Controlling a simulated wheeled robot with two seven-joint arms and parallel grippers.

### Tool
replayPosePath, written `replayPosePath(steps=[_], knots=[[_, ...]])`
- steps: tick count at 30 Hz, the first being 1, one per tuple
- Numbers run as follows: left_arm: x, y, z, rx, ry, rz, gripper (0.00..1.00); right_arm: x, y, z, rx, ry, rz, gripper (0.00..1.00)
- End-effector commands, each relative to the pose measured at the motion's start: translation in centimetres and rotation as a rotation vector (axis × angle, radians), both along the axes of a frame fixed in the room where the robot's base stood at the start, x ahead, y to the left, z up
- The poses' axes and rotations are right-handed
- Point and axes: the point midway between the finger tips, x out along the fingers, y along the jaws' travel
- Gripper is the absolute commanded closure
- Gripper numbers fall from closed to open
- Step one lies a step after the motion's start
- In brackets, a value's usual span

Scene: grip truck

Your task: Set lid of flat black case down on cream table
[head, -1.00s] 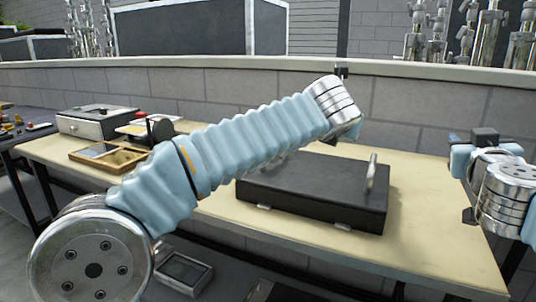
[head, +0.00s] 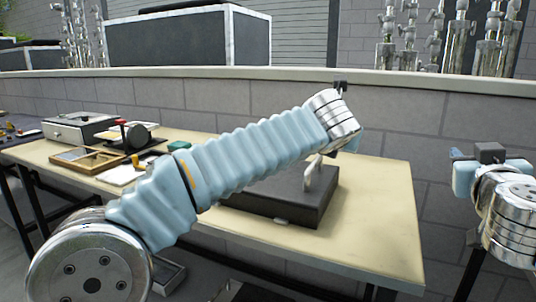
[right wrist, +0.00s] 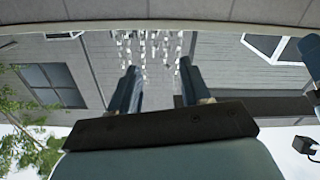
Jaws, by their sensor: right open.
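The flat black case (head: 305,210) lies on the cream table (head: 375,220), partly hidden behind my left arm. Its dark lid looks flat on top of it, though much of the lid is covered by the arm. A pale upright handle (head: 313,172) stands at the case's right part. My left gripper is mostly hidden behind its wrist, above the handle; I cannot tell its jaws. My right gripper (head: 462,166) is off the table's right side, apart from the case. In the right wrist view, its two fingers (right wrist: 160,84) are spread with nothing between them.
A wooden tray (head: 80,160), a grey box (head: 60,130) and small items stand at the table's left. The table right of the case is clear. A grey brick wall (head: 400,120) runs behind the table. Another dark table is at the far left.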

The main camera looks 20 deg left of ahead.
Motion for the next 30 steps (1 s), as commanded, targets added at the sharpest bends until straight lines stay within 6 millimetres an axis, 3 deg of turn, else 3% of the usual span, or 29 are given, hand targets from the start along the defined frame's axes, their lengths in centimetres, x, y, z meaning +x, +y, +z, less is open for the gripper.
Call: replayPosePath(steps=[6, 12, 30], knots=[[0.0, 0.0, 0.1, 0.000, 0.000, 0.000, 0.53, -5.2, 0.4, 0.1, 0.000, -0.003, 0.000, 0.53], [0.0, 0.0, 0.1, 0.000, 0.000, 0.000, 0.53, -7.9, 0.6, 0.0, 0.002, 0.000, 0.000, 0.53], [0.0, 0.0, 0.1, 0.000, 0.000, 0.000, 0.53, -8.4, 0.6, 0.0, 0.002, 0.001, -0.001, 0.53]])
